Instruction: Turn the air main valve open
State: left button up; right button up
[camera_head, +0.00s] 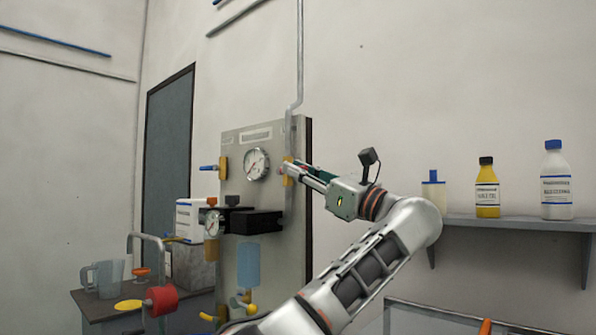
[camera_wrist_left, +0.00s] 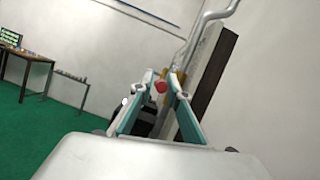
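A brass valve body (camera_head: 288,178) sits at the right side of the grey panel (camera_head: 238,150), below a pipe that runs down the wall. My left gripper (camera_head: 290,170) is right at this valve, reaching in from the right and covering part of it. In the left wrist view, my left gripper's fingers (camera_wrist_left: 161,80) stand apart on either side of a red knob or handle end (camera_wrist_left: 161,87). Gaps seem to show beside the red part, so I cannot tell any contact. Brass (camera_wrist_left: 183,120) shows behind one finger. The valve's handle angle is hidden. My right gripper is not in view.
The panel also carries a gauge (camera_head: 256,164), a blue-handled valve (camera_head: 209,168) and a black block (camera_head: 256,222). Bottles (camera_head: 487,190) stand on a shelf (camera_head: 520,224) at right. A bench (camera_head: 92,302) with a jug (camera_head: 104,278) is at lower left.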

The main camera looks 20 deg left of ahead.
pick_arm(q)
grip_shut()
jog(key=shift+f, duration=0.1)
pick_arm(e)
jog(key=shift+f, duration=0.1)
